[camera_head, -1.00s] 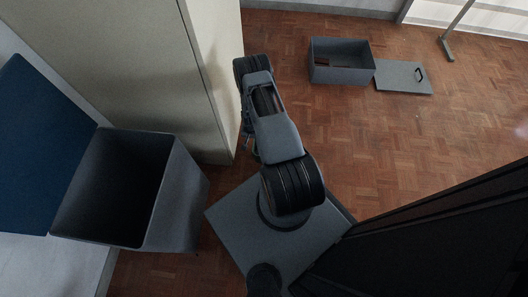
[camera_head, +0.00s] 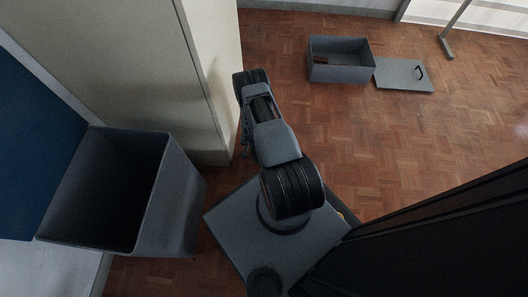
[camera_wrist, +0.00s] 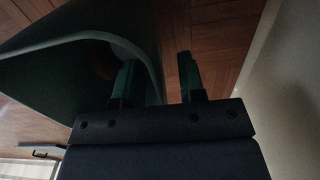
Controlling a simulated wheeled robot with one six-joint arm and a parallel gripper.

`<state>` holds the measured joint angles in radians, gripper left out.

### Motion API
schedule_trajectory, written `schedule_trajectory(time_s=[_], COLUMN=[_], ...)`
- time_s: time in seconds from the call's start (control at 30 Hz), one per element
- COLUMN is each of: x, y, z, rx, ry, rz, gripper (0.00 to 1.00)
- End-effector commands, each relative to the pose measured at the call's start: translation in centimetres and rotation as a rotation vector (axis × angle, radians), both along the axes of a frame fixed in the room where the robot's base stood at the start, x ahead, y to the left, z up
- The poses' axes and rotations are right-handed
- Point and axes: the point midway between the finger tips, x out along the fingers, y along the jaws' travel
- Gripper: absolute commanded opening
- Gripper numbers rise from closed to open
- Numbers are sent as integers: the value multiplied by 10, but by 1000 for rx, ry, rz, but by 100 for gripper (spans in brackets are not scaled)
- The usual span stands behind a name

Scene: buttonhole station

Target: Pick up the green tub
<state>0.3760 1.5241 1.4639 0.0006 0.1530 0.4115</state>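The dark green tub (camera_wrist: 60,75) fills the upper left of the wrist view, with its open mouth toward my gripper. Something brownish and something pale show dimly inside it. My gripper (camera_wrist: 157,82) is open. Its left finger overlaps the tub's mouth and its right finger is outside, so the tub's right wall shows between them. I cannot tell whether either finger touches the wall. In the head view I cannot make out the tub, and my arm hides most of the gripper.
A large grey open bin (camera_head: 172,205) stands at the left. A cream cabinet (camera_head: 215,75) is close beside my arm. A grey open box (camera_head: 340,74) and a flat grey lid (camera_head: 400,75) with a black handle lie on the wooden floor. Floor at the right is clear.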

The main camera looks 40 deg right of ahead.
Motion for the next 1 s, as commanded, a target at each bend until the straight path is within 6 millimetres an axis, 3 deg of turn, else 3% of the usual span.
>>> schedule_trajectory(time_s=[0.07, 0.43, 1.0], x=[0, 0, 0], y=[0, 0, 0], z=[0, 1, 1], rx=[0, 0, -1], ry=[0, 0, -1], rz=[0, 0, 1], gripper=[35, 0, 0])
